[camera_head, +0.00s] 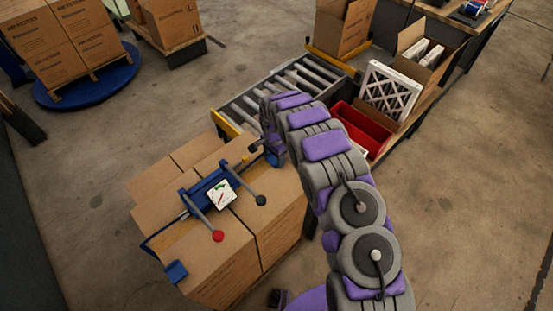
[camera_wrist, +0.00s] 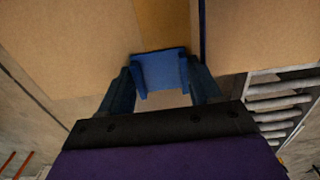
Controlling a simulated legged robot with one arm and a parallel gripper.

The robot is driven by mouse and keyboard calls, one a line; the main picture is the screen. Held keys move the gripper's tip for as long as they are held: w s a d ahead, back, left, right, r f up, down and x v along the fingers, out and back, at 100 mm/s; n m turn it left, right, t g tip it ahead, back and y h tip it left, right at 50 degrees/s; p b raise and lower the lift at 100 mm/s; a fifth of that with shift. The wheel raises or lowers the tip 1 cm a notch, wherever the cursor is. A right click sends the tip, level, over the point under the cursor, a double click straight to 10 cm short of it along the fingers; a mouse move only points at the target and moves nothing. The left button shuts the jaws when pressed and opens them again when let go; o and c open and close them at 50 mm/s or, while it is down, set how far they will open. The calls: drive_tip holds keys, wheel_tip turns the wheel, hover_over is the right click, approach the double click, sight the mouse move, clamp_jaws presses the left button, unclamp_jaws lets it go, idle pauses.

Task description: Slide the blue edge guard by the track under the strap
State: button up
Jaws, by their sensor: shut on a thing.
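A blue edge guard (camera_wrist: 160,70) sits between the fingers of my gripper (camera_wrist: 163,88) in the wrist view, at the edge of a carton. My gripper is shut on it. The dark blue strap (camera_wrist: 202,28) runs down the carton just right of the guard; the right finger hides where they come closest, so I cannot tell whether they touch. In the head view my gripper (camera_head: 264,148) is at the far right edge of the carton stack (camera_head: 265,205), partly hidden by my arm. A second blue edge guard (camera_head: 176,271) is on the near left edge.
A blue strap tensioner (camera_head: 208,188) with a dial (camera_head: 221,194) and two levers lies on the stack. A roller conveyor (camera_head: 290,85) stands behind. A red bin (camera_head: 362,130) and a filter carton (camera_head: 418,68) are at right.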

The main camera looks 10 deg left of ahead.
drive_tip(key=shift+w+a, duration=0.7)
drive_tip(key=shift+a, duration=0.3)
drive_tip(key=shift+w+a+b, duration=0.1)
drive_tip(key=shift+b, duration=0.2)
drive_tip(key=shift+w+a+f, duration=0.1)
drive_tip(key=shift+w+a, duration=0.35)
drive_tip(key=shift+a, duration=0.15)
drive_tip(key=o, duration=1.1)
drive_tip(key=shift+a, duration=0.1)
drive_tip(key=shift+d, duration=0.2)
